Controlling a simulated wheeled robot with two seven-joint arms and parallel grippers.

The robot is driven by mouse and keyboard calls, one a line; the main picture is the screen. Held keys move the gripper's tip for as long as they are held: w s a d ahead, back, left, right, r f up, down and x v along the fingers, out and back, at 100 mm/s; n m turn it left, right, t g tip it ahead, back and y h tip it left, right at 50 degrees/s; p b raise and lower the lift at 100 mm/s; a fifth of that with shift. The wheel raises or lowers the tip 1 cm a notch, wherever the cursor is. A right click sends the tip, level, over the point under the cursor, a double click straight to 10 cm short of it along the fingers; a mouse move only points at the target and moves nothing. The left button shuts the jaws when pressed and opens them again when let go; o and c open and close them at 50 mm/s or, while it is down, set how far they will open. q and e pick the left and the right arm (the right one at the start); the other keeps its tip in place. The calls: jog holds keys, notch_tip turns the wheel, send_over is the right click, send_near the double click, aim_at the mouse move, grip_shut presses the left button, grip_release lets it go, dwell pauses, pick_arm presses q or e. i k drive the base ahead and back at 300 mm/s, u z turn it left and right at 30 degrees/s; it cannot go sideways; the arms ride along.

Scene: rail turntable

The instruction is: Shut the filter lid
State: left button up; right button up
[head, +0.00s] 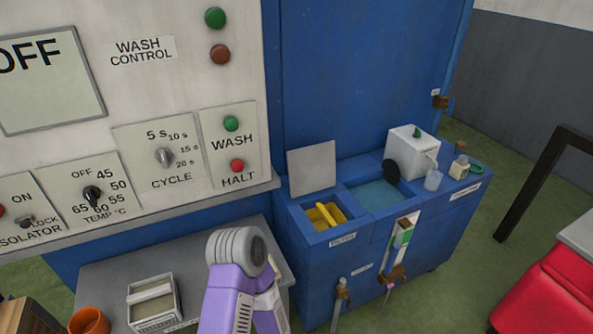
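The filter lid (312,168) looks to be the flat grey plate that stands raised, nearly upright, at the back edge of an opening in the blue tank unit. In the opening below it sits a yellow filter insert with a bar handle (325,214). The opening is uncovered. A label on the unit's front below it is too small to read surely. One purple and grey arm of mine rises at the bottom centre, left of the unit and apart from the lid. Neither gripper shows.
Right of the opening is a basin (377,194) of bluish liquid, with a white box (412,152) and a small cup (433,180) beside it. The control panel (130,110) juts out at left. A grey table (105,280) below it holds a white basket (152,302) and an orange pot (89,321).

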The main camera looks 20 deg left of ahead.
aim_at(311, 169)
jog(key=u, duration=1.5)
jog(key=k, duration=0.15)
jog(key=z, duration=2.5)
jog(key=i, duration=1.7)
jog(key=u, duration=0.35)
